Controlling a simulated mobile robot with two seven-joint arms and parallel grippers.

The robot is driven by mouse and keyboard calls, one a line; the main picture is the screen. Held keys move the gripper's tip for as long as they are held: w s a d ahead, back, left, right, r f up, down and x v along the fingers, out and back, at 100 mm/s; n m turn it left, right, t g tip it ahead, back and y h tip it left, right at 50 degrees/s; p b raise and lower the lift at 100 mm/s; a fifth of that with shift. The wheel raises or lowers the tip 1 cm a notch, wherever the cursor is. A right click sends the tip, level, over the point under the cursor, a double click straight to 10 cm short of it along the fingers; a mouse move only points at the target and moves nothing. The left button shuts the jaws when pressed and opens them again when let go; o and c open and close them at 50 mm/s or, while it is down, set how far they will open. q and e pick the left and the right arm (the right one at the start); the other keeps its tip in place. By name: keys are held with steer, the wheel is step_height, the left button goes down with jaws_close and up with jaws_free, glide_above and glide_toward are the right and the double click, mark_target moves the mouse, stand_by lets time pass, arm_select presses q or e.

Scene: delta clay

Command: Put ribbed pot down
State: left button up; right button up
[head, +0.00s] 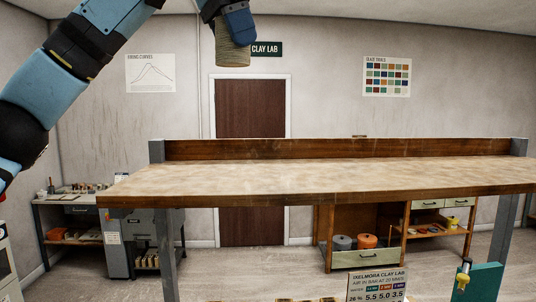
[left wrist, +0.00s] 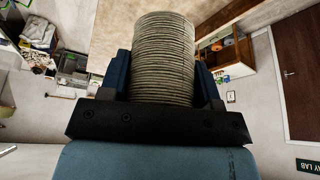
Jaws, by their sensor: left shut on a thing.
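The ribbed pot (head: 233,48) is a beige cylinder with fine horizontal ridges. My left gripper (head: 238,22) is shut on it and holds it high in the air, in front of the back wall and door. In the left wrist view the ribbed pot (left wrist: 163,58) sits between the two blue fingers of the left gripper (left wrist: 162,80). A long worktable (head: 330,172) with a pale, stained top stands below and ahead; the pot is apart from it. My right gripper is not in view.
The tabletop is bare, with a wooden back ledge (head: 340,150) and grey end posts. A low cabinet (head: 362,259) with pots stands beneath. A side bench (head: 72,200) with tools is at left. A sign (head: 377,285) and a green board (head: 478,283) stand at the front right.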

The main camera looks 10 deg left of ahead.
arm_select(q)
step_height(320, 180, down, 19)
steer(key=shift+w+a+p, duration=0.1)
steer(key=shift+w+p, duration=0.05)
steer(key=shift+p, duration=0.6)
steer(key=o, duration=0.9)
steer(key=shift+o, duration=0.2)
steer(key=b+v, duration=0.1)
steer(key=v, duration=1.1)
steer(key=shift+b, duration=0.35)
